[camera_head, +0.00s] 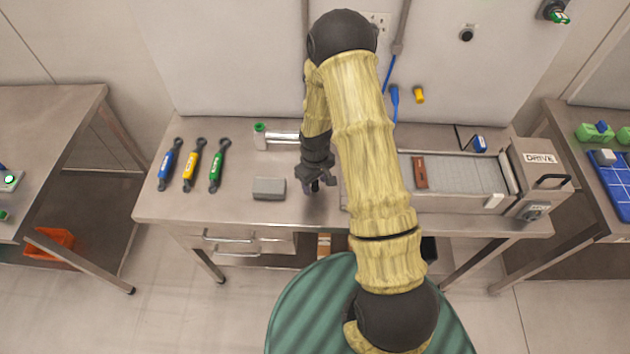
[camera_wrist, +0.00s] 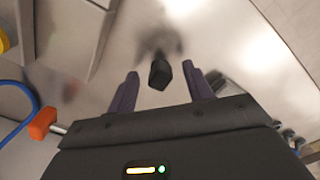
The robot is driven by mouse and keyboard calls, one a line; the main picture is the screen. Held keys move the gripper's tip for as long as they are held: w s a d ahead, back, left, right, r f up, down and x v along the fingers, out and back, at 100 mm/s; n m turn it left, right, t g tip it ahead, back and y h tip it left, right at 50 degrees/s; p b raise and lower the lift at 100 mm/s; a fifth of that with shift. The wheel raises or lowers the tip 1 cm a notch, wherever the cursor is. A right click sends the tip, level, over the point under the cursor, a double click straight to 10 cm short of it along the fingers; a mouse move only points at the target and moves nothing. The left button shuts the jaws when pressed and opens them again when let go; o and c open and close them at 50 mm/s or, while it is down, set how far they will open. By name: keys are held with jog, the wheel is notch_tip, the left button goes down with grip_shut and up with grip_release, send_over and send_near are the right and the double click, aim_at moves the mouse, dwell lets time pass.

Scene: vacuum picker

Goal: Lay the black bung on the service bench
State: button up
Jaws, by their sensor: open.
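A small black block-like piece, which looks like the black bung (camera_wrist: 160,74), shows in the wrist view between and just beyond my fingertips. A dark blur, shadow or reflection, lies on the metal surface beyond it. I cannot tell whether it touches that surface. My gripper (camera_wrist: 157,90) is open, with a dark purple finger on each side of the piece and gaps visible. In the head view my gripper (camera_head: 315,187) hangs low over the middle of the steel bench (camera_head: 235,212), right of a grey block. The bung cannot be made out there.
The grey block (camera_head: 269,188) and a silver cylinder with a green end (camera_head: 275,138) are close by. Blue, yellow and green-handled tools (camera_head: 190,165) lie at the left. A unit marked DRIVE (camera_head: 540,165) and a bed with a brown block (camera_head: 420,172) fill the right.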

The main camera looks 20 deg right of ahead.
aim_at(315, 183)
jog(key=shift+r, duration=0.1)
notch_tip(315, 183, up, 12)
jog(key=b, duration=0.3)
dwell(0.4)
jog(key=shift+r, duration=0.15)
jog(key=s+r+m+t, duration=0.1)
jog(key=s+r+m, duration=0.1)
jog(key=s+r, duration=0.3)
jog(key=s+r+m+t, duration=0.1)
jog(key=s+r+m, duration=0.2)
jog(key=s, duration=0.6)
jog(key=shift+s+r+t, duration=0.2)
jog(key=shift+r+t, duration=0.1)
jog(key=shift+r, duration=0.65)
